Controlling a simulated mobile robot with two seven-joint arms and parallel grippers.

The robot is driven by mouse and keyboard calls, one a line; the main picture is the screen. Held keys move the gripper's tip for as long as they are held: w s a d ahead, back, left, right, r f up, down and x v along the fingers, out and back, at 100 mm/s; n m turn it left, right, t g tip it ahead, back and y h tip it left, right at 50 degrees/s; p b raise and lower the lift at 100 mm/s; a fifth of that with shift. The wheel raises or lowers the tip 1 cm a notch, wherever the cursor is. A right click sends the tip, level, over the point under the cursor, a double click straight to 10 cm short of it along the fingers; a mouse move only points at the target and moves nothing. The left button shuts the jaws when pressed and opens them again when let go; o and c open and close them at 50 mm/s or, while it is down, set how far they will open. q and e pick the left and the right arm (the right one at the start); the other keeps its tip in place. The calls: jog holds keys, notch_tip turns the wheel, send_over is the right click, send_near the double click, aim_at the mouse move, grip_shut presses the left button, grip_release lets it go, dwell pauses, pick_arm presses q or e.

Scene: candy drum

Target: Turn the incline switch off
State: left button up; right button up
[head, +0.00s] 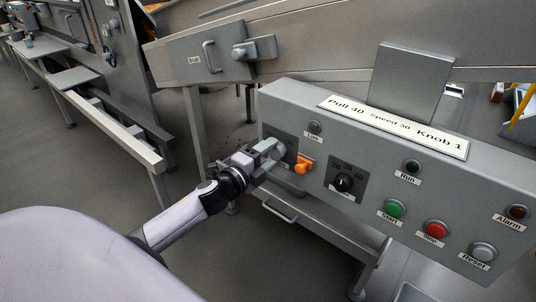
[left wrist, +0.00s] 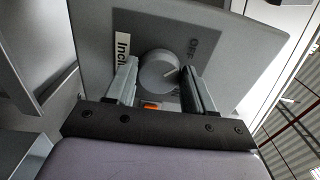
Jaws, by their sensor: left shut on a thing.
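The incline switch is a round grey knob (left wrist: 157,73) on a dark plate, with a partly hidden "Incl…" label beside it and OFF printed near it in the left wrist view. In the head view my left gripper (head: 275,152) is at the left end of the control panel (head: 375,125) and hides most of the switch. My right gripper is not in view.
An orange lever (head: 303,165) sits close right of my left gripper. A black speed dial (head: 344,183), green start button (head: 395,208), red stop button (head: 436,230) and grey reset button (head: 483,252) lie further right. A metal handle (head: 279,212) juts out below the panel.

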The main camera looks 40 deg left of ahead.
pick_arm(q)
jog(key=o, duration=1)
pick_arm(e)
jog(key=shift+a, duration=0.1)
pick_arm(q)
jog(key=shift+s, duration=0.6)
jog(key=shift+s+a+p, duration=0.15)
jog(key=shift+s, duration=1.35)
jog(key=shift+s+a+p, duration=0.15)
jog(key=shift+s, duration=1.3)
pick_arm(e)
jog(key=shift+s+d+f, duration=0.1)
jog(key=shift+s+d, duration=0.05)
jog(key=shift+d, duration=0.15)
